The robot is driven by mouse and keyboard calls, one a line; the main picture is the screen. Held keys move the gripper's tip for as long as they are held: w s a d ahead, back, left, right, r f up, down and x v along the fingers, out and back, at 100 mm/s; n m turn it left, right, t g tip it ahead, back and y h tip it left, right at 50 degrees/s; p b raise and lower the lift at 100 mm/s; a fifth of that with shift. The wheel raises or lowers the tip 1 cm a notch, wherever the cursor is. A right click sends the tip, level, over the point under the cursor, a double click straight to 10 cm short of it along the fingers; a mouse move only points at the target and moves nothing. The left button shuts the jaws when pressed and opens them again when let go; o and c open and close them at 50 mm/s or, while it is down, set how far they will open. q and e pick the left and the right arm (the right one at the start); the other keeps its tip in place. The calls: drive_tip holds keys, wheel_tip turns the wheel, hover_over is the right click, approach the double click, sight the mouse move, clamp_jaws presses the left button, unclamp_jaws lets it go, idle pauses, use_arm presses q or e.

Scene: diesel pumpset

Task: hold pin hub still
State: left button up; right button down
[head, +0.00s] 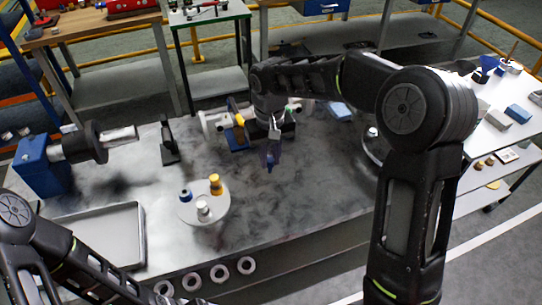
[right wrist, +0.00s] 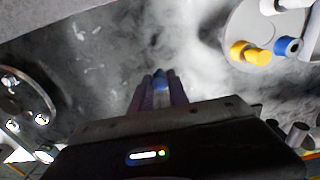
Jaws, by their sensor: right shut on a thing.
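My right gripper (head: 271,157) points down above the middle of the grey metal table. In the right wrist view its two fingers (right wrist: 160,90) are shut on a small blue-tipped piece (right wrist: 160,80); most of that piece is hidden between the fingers. I cannot tell for sure which thing is the pin hub. A pale round plate (head: 190,214) with a yellow, a blue and a white peg stands left of the gripper, apart from it. A round metal flange with several bolts (right wrist: 14,92) is at the left of the right wrist view. My left gripper is out of view.
A grey tray (head: 138,236) lies at the table's front left. A blue-based machine with a metal shaft (head: 45,172) stands at the left. A dark upright bracket (head: 168,143) stands behind the plate.

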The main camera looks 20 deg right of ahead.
drive_tip(key=shift+w+d+r+p, duration=0.2)
drive_tip(key=shift+r+p, duration=0.1)
drive_tip(key=shift+r, duration=0.1)
drive_tip(key=shift+w+d+r+p, duration=0.1)
drive_tip(key=shift+d+r+p, duration=0.05)
drive_tip(key=shift+r+p, duration=0.2)
drive_tip(key=shift+s+a+r, duration=0.1)
drive_tip(key=shift+s+a, duration=0.05)
drive_tip(key=shift+s, duration=0.05)
drive_tip(key=shift+w, duration=0.1)
drive_tip(key=shift+a, duration=0.15)
drive_tip(key=a+r+n, duration=0.2)
drive_tip(key=a+r, duration=0.1)
drive_tip(key=a, duration=0.8)
drive_tip(key=a+r+n, duration=0.3)
drive_tip(key=a, duration=0.9)
drive_tip(key=shift+a+r+b, duration=0.2)
drive_tip(key=shift+b, duration=0.15)
